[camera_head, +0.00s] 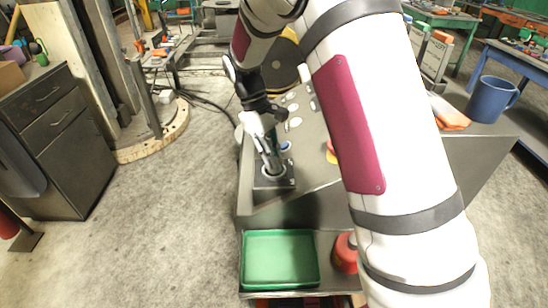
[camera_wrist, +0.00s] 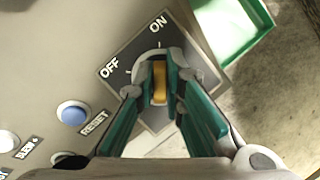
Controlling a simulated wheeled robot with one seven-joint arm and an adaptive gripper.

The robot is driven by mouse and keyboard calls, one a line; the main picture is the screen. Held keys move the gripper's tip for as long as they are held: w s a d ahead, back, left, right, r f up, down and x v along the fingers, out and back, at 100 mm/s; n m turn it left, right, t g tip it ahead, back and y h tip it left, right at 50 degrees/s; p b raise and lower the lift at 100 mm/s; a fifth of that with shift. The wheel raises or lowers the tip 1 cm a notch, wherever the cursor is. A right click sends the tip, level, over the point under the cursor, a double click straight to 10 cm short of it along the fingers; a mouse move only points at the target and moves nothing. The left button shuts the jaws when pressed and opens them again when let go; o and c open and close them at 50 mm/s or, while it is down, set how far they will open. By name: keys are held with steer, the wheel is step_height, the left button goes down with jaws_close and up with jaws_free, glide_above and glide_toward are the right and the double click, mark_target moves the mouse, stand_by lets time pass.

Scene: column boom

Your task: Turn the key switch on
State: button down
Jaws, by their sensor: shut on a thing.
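The key switch plate (camera_wrist: 187,48) is dark grey with white OFF and ON labels. It also shows in the head view (camera_head: 286,183) at the console's near left corner. A yellow key (camera_wrist: 159,84) stands in the switch's round collar. In the wrist view it lies roughly up-down, its upper end towards the ON label. My gripper (camera_wrist: 160,80) has its green-sided fingers closed on both sides of the key. In the head view my gripper (camera_head: 271,166) reaches down to the switch, and the key cannot be made out there.
A blue button (camera_wrist: 73,113) marked RESET sits beside the switch. Other buttons lie farther along the grey console (camera_head: 312,165). A green tray (camera_head: 280,260) and a red object (camera_head: 345,254) are at the console's near side. A drawer cabinet (camera_head: 60,140) stands left across open floor.

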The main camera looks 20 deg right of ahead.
steer(key=c, duration=1.7)
jaws_free()
steer(key=shift+r, duration=0.1)
steer(key=v, duration=1.2)
